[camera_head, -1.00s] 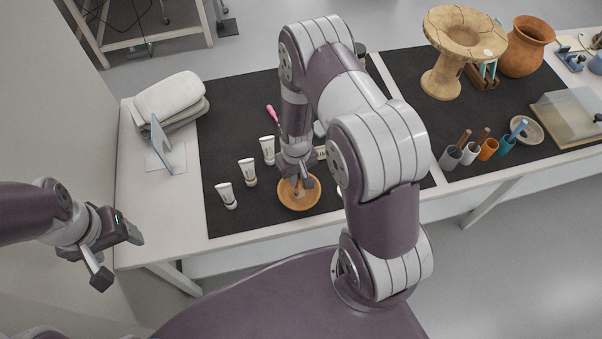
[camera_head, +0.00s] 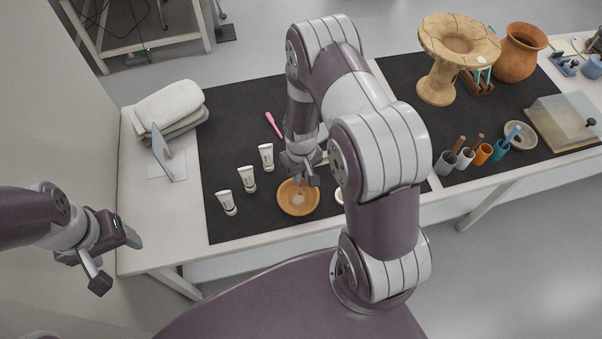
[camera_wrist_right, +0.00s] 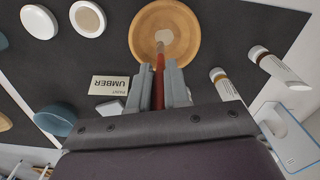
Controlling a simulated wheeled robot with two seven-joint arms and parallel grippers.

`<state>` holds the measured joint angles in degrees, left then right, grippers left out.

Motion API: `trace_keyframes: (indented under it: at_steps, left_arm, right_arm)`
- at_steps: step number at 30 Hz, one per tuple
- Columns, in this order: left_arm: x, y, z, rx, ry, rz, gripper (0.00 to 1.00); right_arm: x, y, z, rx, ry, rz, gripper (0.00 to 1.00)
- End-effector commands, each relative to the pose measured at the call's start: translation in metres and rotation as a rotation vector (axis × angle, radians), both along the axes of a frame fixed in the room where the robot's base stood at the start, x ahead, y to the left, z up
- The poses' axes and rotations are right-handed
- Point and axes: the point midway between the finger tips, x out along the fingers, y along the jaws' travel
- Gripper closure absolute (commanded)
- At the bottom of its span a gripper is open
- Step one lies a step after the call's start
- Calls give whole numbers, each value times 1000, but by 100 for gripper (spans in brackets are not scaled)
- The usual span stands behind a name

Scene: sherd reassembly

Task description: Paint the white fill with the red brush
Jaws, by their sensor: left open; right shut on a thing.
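My right gripper (camera_head: 303,178) is shut on the red brush (camera_wrist_right: 159,70), pointing down at the wooden dish (camera_head: 290,208). In the right wrist view the brush tip is over a pale beige patch (camera_wrist_right: 164,37) in the dish's middle; I cannot tell whether it touches. The footed clay vessel (camera_head: 440,84) stands at the back right. A small white spot on its rim, which looks like the white fill (camera_head: 481,60), faces me. My left gripper (camera_head: 117,262) is open and empty, off the table's left front edge.
Several white tubes (camera_head: 247,179) stand left of the dish, with a pink tool (camera_head: 273,125) behind. An UMBER card (camera_wrist_right: 109,85) lies beside the dish. Cups with brushes (camera_head: 483,154), a brown jar (camera_head: 521,52) and a glass-lidded box (camera_head: 566,122) stand right.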

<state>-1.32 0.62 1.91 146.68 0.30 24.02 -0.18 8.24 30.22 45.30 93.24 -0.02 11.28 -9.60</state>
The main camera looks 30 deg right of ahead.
Motion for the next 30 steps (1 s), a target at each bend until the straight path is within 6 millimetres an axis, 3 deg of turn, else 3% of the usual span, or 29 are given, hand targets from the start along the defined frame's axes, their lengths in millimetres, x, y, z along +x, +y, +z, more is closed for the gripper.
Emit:
trace_keyframes:
  at_steps: [1, 7, 17, 30]
  left_arm:
    - [0, 0, 10, 0, 0, 0, 30]
    - [0, 0, 27, 0, 0, 0, 30]
    - [0, 0, 27, 0, 0, 0, 30]
    - [0, 0, 39, 0, 0, 0, 30]
  right_arm:
    - [0, 0, 11, 0, 0, 0, 100]
    - [0, 0, 32, 0, -1, 0, 100]
    - [0, -1, 32, 0, 0, -1, 100]
    - [0, -55, 49, 0, -1, -3, 100]
